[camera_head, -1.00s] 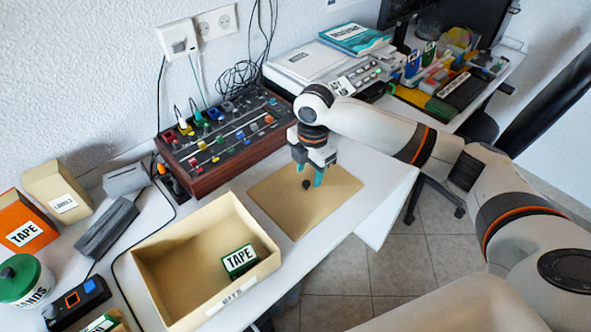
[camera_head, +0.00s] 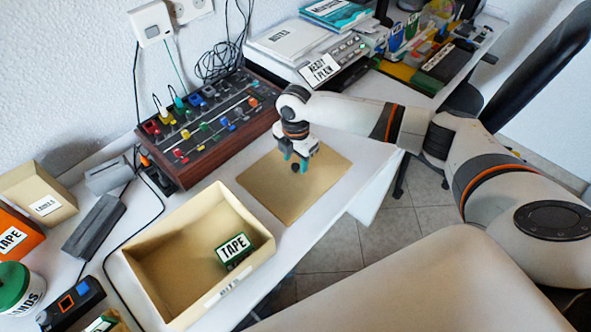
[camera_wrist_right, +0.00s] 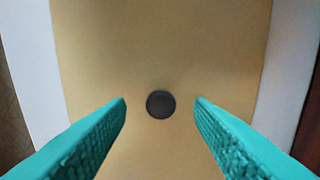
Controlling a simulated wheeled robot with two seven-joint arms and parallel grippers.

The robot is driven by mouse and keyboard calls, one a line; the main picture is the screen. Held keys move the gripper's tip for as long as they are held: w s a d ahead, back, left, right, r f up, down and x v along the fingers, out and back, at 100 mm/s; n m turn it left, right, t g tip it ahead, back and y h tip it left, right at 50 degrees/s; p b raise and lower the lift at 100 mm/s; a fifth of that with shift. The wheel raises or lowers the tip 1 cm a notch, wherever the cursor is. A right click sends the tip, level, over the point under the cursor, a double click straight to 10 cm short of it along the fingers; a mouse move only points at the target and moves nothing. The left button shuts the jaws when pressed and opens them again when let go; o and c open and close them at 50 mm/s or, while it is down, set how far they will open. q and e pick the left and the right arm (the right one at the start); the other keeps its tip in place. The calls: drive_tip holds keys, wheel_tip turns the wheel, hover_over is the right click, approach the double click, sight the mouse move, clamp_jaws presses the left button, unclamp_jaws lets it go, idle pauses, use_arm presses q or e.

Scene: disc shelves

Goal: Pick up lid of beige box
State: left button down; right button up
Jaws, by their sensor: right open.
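The flat beige lid (camera_head: 312,192) lies on the white table, to the right of the open beige box (camera_head: 140,272). The lid has a small round dark knob, which shows between the fingers in the right wrist view (camera_wrist_right: 160,104). My right gripper (camera_head: 294,164) is open over the lid, with its teal fingertips on either side of the knob and apart from it. A green box labelled TAPE (camera_head: 234,250) sits inside the beige box. My left gripper is not in view.
A mixer panel (camera_head: 208,125) with coloured knobs stands behind the lid. An orange box (camera_head: 18,236), a beige labelled box (camera_head: 40,196) and a green-lidded jar (camera_head: 14,290) stand at the left. The table's front edge is close to the lid.

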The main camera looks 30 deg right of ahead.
wheel_tip(320, 180, down, 2)
drive_tip(key=shift+f, duration=0.15)
clamp_jaws()
